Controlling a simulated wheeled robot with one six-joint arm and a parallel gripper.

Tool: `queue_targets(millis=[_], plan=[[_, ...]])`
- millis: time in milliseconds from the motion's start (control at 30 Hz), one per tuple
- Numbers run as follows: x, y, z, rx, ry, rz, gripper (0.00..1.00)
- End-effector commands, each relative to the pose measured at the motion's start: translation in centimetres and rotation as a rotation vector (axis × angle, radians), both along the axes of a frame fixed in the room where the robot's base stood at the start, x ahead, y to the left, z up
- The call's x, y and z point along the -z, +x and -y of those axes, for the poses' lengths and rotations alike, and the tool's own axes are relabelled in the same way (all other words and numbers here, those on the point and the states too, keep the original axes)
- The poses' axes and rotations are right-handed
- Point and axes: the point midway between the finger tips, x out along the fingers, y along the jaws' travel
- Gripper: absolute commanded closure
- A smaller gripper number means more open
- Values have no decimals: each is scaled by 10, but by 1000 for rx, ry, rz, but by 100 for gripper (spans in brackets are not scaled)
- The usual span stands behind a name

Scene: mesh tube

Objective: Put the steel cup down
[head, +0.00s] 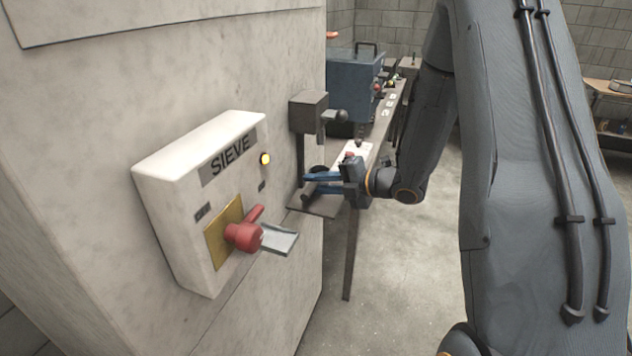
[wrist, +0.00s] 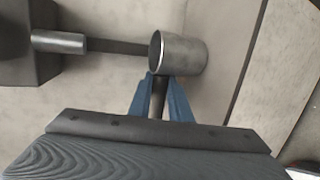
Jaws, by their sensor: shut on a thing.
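In the wrist view a steel cup (wrist: 184,53) sits just beyond my fingertips, its open mouth facing left in the picture, towards a metal spout. A dark handle (wrist: 157,98) runs from the cup between my blue fingers. My gripper (wrist: 160,88) is shut on this handle. In the head view my gripper (head: 322,183) reaches left, just above a small dark shelf (head: 312,208) on the machine's side. The cup is hard to make out there. I cannot tell whether its base touches the shelf.
The spout (wrist: 58,43) comes from a dark box (head: 308,112) above the shelf. A white SIEVE panel (head: 180,190) with a red knob (head: 243,235) and a lit yellow lamp (head: 265,158) juts out nearer. A long bench (head: 385,118) with a blue-grey case (head: 352,80) stands behind.

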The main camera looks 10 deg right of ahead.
Motion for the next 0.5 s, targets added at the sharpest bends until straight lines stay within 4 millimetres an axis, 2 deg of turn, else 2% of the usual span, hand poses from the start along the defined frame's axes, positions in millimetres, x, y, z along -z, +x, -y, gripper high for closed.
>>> queue_targets(millis=[433,467,500], plan=[[5,1,-1,1,1,2,100],[5,1,-1,1,0,2,79],[4,1,-1,1,0,2,72]])
